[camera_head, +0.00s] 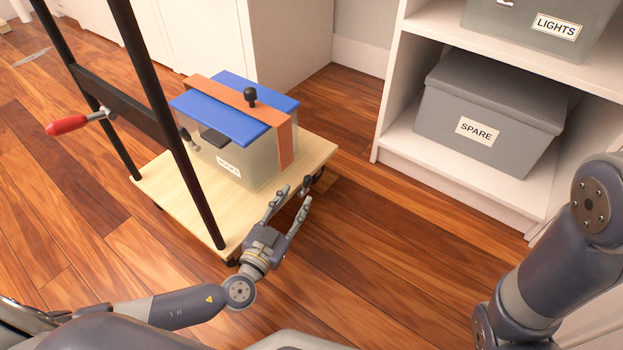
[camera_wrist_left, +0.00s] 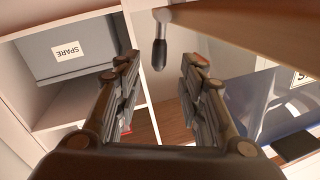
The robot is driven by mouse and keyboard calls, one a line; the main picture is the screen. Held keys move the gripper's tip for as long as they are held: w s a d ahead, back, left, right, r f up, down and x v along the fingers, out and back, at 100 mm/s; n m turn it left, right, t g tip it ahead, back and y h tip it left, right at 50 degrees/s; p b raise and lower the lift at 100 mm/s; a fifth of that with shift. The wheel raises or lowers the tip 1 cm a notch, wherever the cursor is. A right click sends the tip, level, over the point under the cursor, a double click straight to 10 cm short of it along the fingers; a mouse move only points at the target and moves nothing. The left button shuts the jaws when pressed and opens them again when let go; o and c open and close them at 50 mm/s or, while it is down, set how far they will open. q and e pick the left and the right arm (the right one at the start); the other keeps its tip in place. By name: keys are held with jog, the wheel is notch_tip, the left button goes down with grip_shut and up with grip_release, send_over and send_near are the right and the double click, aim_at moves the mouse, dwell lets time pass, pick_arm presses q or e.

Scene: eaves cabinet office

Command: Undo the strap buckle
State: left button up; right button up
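An orange-brown strap (camera_head: 232,93) runs over the blue lid (camera_head: 262,89) of a clear box (camera_head: 262,170) and down its right side. A black knob (camera_head: 250,97) stands on the strap; I cannot tell if it is the buckle. My left gripper (camera_head: 291,197) is open and empty by the right edge of the wooden dolly (camera_head: 210,212). A small lever with a dark grip (camera_head: 305,186) stands at that edge, just beyond the fingertips. In the left wrist view the lever (camera_wrist_left: 160,54) shows between the open fingers, apart from them. My right gripper is out of view.
Two black posts with a crossbar (camera_head: 125,101) rise from the dolly's left side. A red-handled clamp (camera_head: 68,125) sticks out left. A white shelf (camera_head: 398,139) holds a grey SPARE box (camera_head: 485,115) at right. The wood floor between dolly and shelf is clear.

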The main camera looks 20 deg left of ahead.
aim_at(305, 185)
pick_arm(q)
jog(key=w, duration=0.2)
jog(key=w+b, duration=0.1)
jog(key=w, duration=0.1)
jog(key=w+d+b, duration=0.1)
jog(key=w, duration=0.2)
jog(key=shift+f, duration=0.1)
jog(key=shift+w+d, duration=0.15)
jog(key=shift+w, duration=0.4)
jog(key=shift+c, duration=0.6)
grip_shut()
